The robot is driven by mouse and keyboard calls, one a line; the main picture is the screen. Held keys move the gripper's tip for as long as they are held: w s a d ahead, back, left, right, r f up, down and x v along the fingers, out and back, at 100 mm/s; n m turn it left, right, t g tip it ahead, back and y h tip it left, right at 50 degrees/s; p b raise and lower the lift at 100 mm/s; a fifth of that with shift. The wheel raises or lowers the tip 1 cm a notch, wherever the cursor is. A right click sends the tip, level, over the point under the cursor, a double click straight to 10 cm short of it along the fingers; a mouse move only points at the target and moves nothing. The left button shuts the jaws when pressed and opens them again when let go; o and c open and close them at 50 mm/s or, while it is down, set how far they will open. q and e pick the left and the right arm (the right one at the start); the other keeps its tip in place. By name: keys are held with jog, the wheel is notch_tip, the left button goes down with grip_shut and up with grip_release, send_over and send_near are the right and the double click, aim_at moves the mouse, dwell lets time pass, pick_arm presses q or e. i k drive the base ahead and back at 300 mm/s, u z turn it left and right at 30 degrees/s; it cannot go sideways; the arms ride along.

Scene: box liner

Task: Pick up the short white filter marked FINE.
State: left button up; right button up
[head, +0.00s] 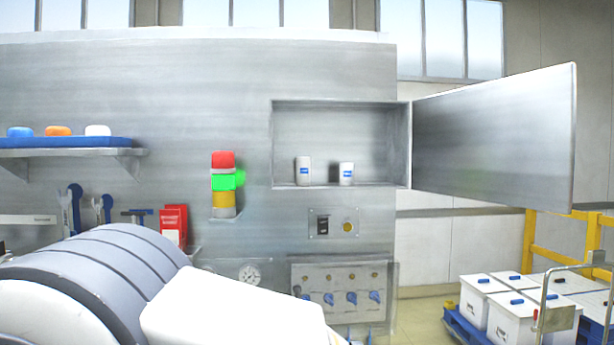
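Two white cylinders with blue labels stand upright in an open metal wall cabinet (342,114). The left cylinder (303,175) looks slightly taller than the right cylinder (346,177). Both labels are too small to read, so I cannot tell which one is marked FINE. They stand apart on the cabinet floor, left of its middle and right of its middle. Neither of my grippers is in view. Part of my own arm, grey and white, fills the lower left.
The cabinet door (495,138) is swung open to the right. A blue shelf (65,143) with blue, orange and white items is at left. A signal light (224,184) with green lit stands left of the cabinet. White boxes (508,320) sit on a cart at lower right.

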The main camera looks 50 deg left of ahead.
aim_at(347, 170)
jog(key=u, duration=1.1)
jog(key=i, duration=0.15)
